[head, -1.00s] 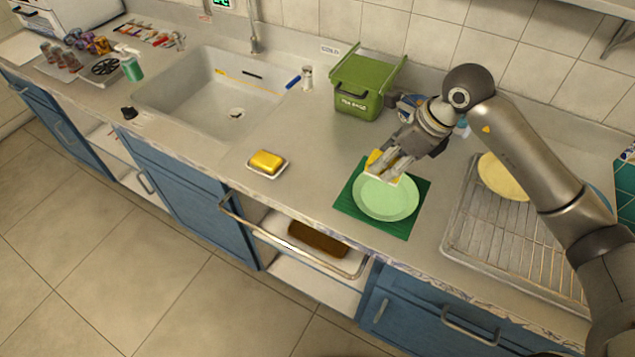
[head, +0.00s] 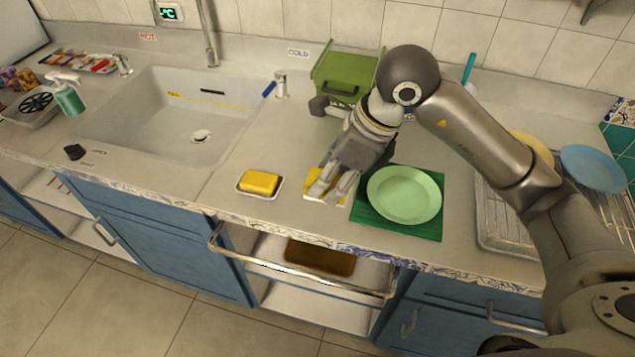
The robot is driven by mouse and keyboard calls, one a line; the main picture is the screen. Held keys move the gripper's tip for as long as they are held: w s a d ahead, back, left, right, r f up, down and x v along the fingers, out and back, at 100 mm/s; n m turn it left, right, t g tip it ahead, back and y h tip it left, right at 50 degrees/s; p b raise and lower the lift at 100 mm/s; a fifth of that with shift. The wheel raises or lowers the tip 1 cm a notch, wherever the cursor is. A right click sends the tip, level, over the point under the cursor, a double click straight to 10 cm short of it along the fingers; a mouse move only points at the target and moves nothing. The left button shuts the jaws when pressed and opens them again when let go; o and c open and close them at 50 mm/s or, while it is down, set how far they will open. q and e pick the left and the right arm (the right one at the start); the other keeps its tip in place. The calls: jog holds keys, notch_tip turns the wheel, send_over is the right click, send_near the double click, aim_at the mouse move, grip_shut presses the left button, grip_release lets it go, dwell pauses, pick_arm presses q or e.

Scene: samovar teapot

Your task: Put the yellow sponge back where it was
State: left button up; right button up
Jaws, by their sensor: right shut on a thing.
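The yellow sponge (head: 313,187), with a pale edge, is in my right gripper (head: 331,188). The fingers are shut on it and hide part of it. It is at or just above the countertop, between a small white dish (head: 243,188) and the green plate (head: 404,194); I cannot tell whether it touches the counter. A yellow block (head: 259,182) lies on the white dish to the left. My left gripper is not in view.
The plate rests on a dark green mat (head: 428,229). A green bin (head: 343,77) stands behind my right gripper. The sink (head: 150,120) is to the left, a wire dish rack (head: 497,228) to the right. The counter's front edge is close, with an open shelf below.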

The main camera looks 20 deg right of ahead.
jog(key=w+f+p, duration=0.1)
jog(key=w+f, duration=0.5)
jog(key=shift+w, duration=0.15)
jog(key=f, duration=0.2)
jog(key=f+p, duration=0.1)
jog(key=shift+w+f, duration=0.15)
jog(key=shift+w, duration=0.1)
jog(key=shift+f, duration=0.2)
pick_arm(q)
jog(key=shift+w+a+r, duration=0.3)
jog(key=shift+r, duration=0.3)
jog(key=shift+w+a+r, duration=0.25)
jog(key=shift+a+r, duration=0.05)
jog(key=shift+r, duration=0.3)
pick_arm(e)
jog(key=shift+f, duration=0.2)
jog(key=o, duration=0.9)
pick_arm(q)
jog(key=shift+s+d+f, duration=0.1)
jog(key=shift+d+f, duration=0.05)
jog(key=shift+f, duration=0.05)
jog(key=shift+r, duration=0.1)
pick_arm(e)
jog(key=shift+r, duration=0.1)
